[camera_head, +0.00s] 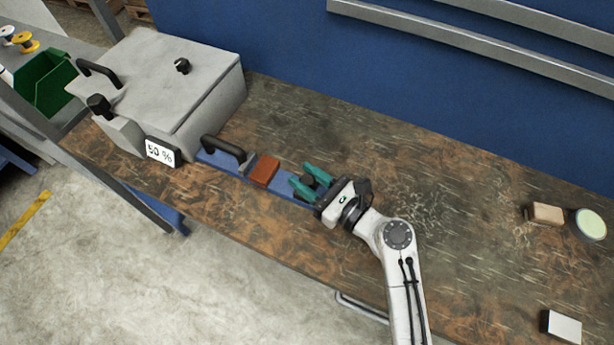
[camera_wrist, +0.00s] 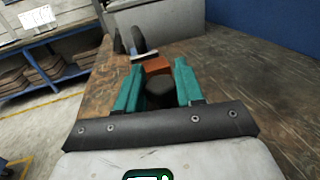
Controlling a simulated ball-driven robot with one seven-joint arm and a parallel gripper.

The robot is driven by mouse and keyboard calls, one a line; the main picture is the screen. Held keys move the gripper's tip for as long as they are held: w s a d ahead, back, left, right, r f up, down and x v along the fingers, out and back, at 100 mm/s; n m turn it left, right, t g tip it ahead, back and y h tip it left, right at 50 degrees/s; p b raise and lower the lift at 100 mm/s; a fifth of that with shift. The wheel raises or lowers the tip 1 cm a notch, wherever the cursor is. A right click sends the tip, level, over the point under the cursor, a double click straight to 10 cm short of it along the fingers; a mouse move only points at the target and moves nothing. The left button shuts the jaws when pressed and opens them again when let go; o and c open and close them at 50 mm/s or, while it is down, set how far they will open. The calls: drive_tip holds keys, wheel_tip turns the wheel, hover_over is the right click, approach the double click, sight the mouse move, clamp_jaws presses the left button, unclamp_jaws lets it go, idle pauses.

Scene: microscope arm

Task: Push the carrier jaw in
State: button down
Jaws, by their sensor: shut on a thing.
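The carrier is a blue rail (camera_head: 220,160) running out from the grey machine along the workbench. It bears a black arched handle (camera_head: 224,147), a small grey plate (camera_head: 248,164) and a red-brown block (camera_head: 263,170). The block also shows ahead of the fingers in the wrist view (camera_wrist: 157,65). My gripper (camera_head: 303,177) has teal fingers, one on each side of a dark round knob (camera_wrist: 160,85) at the carrier's near end. The gripper is shut on this knob. Which part is the jaw is hard to tell.
The grey machine box (camera_head: 165,75) stands at left, with a "50 %" display (camera_head: 160,152) on its front. A tan block (camera_head: 544,213), a round pale-topped tin (camera_head: 589,225) and a white-faced box (camera_head: 562,327) lie at right.

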sight(287, 184)
drive_tip(key=shift+w+a+p, duration=0.2)
drive_tip(key=shift+w+a, duration=0.1)
drive_tip(key=shift+a, duration=0.5)
drive_tip(key=shift+w+a+p, duration=0.25)
drive_tip(key=shift+w+a, duration=0.05)
drive_tip(key=shift+a, duration=0.55)
drive_tip(key=shift+w+a+p, duration=0.2)
drive_tip(key=shift+w+a, duration=0.1)
drive_tip(key=shift+a, duration=0.5)
drive_tip(key=c, duration=0.8)
unclamp_jaws()
drive_tip(key=b+v, duration=0.1)
drive_tip(key=v, duration=0.9)
drive_tip(key=shift+s+d, duration=0.25)
drive_tip(key=shift+d, duration=0.1)
